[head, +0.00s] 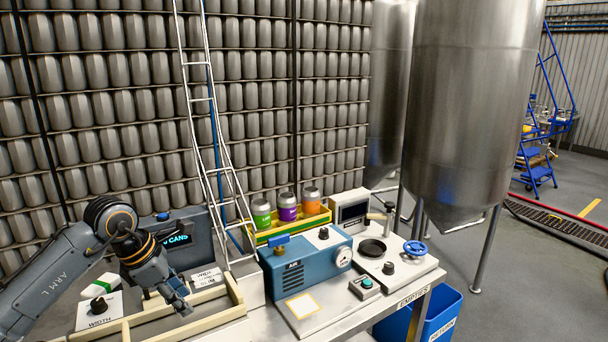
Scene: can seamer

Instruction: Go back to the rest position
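My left arm, marked "ARM L", comes in from the left in the head view. My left gripper (181,300) hangs over the wooden-railed tray (222,300) at the left end of the bench, pointing down and to the right. Its fingers are small and seen at an angle, so I cannot tell whether they are apart. I see nothing clearly held in it. My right gripper is not in view.
A blue air unit (308,272) with a gauge stands mid-bench. Three cans, green (262,213), purple (287,207) and orange (311,201), stand behind it. A seamer plate (372,248) and blue handwheel (415,249) are right. A blue bin (440,312) stands below.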

